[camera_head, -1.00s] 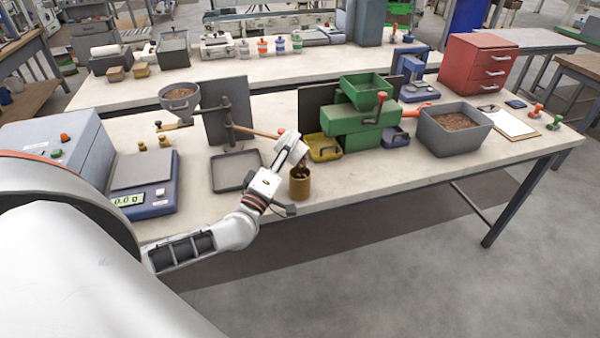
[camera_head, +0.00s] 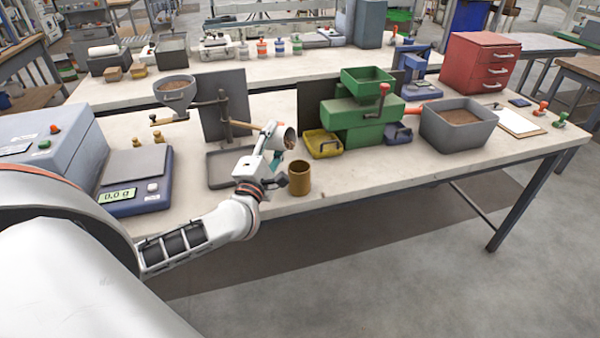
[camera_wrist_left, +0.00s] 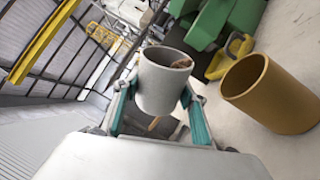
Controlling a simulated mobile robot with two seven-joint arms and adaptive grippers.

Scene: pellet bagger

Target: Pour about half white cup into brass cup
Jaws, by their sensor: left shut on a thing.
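The white cup (camera_head: 284,136) is in my left gripper (camera_head: 277,142), tilted with its mouth toward the right, above and left of the brass cup. Brown pellets show inside its mouth. In the left wrist view the white cup (camera_wrist_left: 163,85) sits between the two teal fingers of the gripper (camera_wrist_left: 160,112), with some brown pellets at its rim. The brass cup (camera_head: 299,180) stands upright on the bench near its front edge, apart from the gripper. It also shows in the left wrist view (camera_wrist_left: 275,95); its contents are hidden. My right gripper is not in view.
A grey tray (camera_head: 215,183) lies left of the brass cup, beside a scale (camera_head: 135,190) reading 0.0 g. A yellow bin (camera_head: 322,146) and a green machine (camera_head: 358,120) stand behind right. A grey pellet bin (camera_head: 455,135) is further right. Bench right of the brass cup is clear.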

